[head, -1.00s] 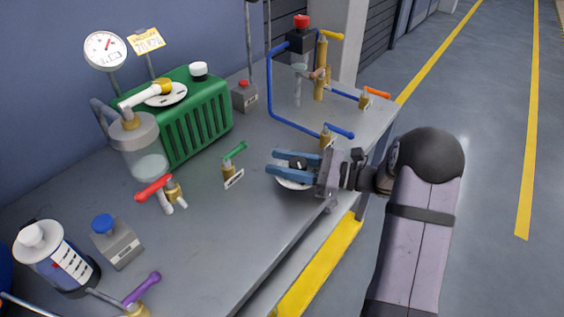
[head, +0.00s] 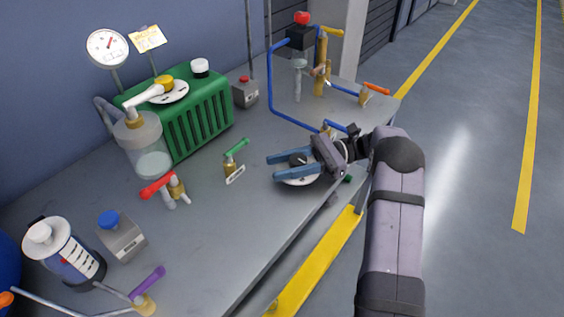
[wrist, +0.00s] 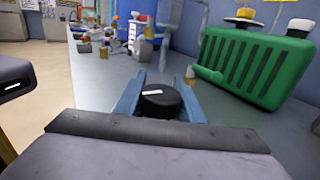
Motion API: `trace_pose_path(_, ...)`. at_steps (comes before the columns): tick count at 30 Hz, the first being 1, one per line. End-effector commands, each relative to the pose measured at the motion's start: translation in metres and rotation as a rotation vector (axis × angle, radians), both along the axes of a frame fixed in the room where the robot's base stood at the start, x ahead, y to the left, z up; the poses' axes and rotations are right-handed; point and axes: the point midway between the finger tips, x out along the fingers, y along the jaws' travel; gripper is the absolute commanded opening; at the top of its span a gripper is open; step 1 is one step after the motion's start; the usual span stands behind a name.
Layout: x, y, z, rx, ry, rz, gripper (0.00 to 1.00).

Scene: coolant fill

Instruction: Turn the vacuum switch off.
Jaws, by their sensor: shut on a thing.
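A black round knob (head: 298,159) sits on a white dial plate (head: 301,181) near the table's right front edge. It fits a rotary switch, but I can read no label on it. My gripper (head: 272,168) lies low over the dial, with its blue fingers on either side of the knob, shut on it. In the wrist view the knob (wrist: 160,102) shows between the fingers, with a white mark on its top. The dial's markings are mostly hidden by the fingers.
A green-handled valve (head: 233,162) stands left of my fingers. Blue piping (head: 272,85) with valves rises behind. The green ribbed pump (head: 195,115) and round gauge (head: 108,47) are farther back left. Bare tabletop (head: 215,235) lies in front.

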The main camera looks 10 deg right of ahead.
Motion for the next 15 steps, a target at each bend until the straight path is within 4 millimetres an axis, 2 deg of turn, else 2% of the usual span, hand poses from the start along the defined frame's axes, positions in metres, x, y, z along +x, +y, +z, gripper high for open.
trace_pose_path(15, -0.0020, -0.0004, 0.0008, 0.003, 0.001, 0.050, 0.13)
